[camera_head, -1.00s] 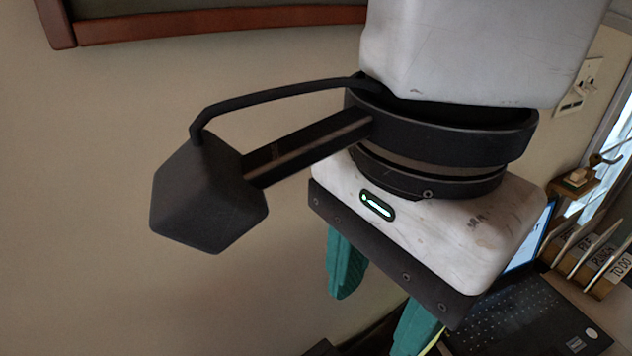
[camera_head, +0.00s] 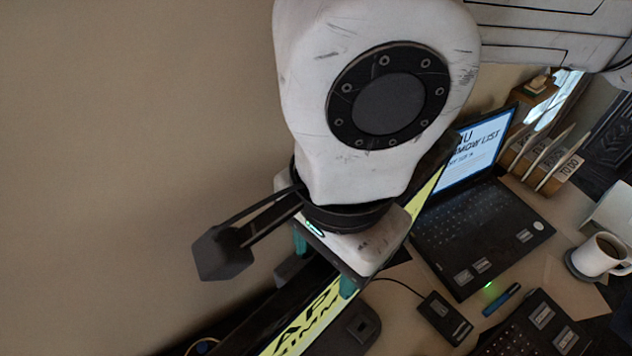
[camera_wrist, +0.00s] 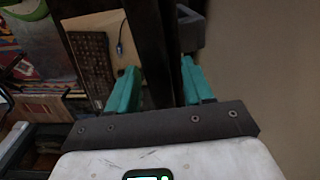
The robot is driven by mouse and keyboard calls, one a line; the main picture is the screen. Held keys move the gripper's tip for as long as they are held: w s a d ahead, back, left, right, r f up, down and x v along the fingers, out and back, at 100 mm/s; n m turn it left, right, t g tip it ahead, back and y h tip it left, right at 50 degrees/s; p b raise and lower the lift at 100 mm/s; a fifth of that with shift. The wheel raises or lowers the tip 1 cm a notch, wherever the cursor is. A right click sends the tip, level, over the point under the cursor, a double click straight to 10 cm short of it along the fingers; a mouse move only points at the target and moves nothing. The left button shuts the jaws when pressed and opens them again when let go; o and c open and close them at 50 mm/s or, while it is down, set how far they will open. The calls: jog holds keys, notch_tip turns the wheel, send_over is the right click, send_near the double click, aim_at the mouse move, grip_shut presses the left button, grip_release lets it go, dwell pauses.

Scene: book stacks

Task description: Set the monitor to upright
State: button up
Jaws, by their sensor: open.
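The monitor (camera_head: 318,312) has a yellow screen with dark lettering and a black frame. It runs slantwise up to the right in the head view, and my arm hides its middle. My gripper (camera_head: 324,276) is open at the monitor's top edge, with one teal finger on the screen side and one behind. In the wrist view the monitor's dark edge (camera_wrist: 153,40) stands between the two open fingers of my gripper (camera_wrist: 158,66). I cannot tell whether the fingers touch it.
An open laptop (camera_head: 478,230) stands right of the monitor. A white mug (camera_head: 598,256), a blue marker (camera_head: 501,299), a small black device on a cable (camera_head: 445,318) and a keyboard (camera_head: 535,328) lie on the desk. A file rack (camera_head: 540,165) stands behind. A bare wall fills the left.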

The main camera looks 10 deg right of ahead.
grip_shut()
dwell(0.4)
